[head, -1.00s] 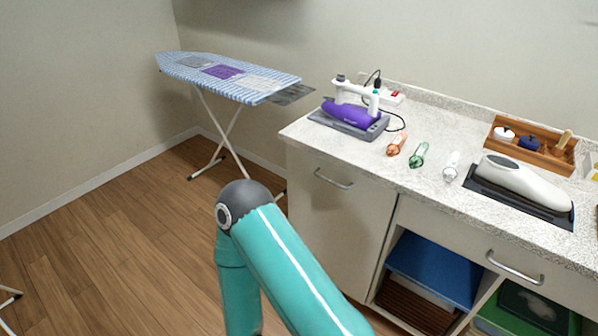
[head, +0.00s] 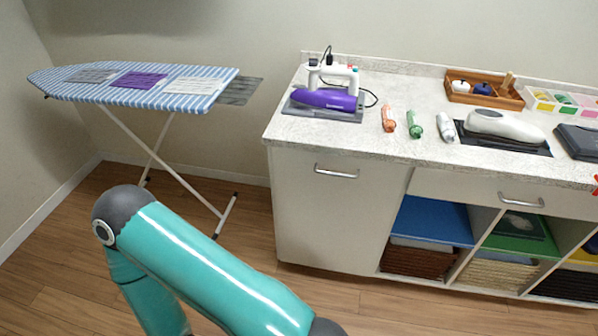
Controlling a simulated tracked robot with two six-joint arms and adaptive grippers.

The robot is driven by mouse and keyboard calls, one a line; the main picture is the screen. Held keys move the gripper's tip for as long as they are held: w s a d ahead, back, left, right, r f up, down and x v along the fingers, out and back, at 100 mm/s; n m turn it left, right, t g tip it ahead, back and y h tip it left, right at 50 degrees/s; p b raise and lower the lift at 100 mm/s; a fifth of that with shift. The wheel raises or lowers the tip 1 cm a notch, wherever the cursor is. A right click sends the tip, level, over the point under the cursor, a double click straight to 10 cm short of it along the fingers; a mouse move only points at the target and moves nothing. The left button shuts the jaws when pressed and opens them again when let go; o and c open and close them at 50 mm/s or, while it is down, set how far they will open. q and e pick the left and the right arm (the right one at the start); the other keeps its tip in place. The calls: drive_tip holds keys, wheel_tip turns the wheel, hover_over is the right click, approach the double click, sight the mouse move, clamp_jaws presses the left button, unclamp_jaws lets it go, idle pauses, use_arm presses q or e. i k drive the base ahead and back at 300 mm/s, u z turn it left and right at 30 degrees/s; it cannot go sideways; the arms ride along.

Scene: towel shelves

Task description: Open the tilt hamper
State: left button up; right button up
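The tilt hamper appears to be the tall white front panel (head: 328,220) at the left end of the counter unit in the head view. It has a horizontal metal handle (head: 337,172) near its top edge and is closed, flush with the cabinet. My teal arm crosses the lower left of the view, in front of the floor and left of the panel. Neither gripper shows in this view.
The counter (head: 400,150) holds a purple iron (head: 325,99), several small bottles, a white iron (head: 503,125) and a wooden caddy (head: 484,95). Open shelves with towels (head: 418,262) are right of the panel. An ironing board (head: 150,88) stands at left. Floor in front is clear.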

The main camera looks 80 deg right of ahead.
sight(335, 213)
drive_tip(key=u, duration=0.2)
drive_tip(key=i, duration=0.5)
drive_tip(key=z, duration=2.55)
drive_tip(key=i, duration=0.55)
drive_tip(key=u, duration=0.4)
drive_tip(key=k, duration=0.4)
drive_tip(key=z, duration=0.1)
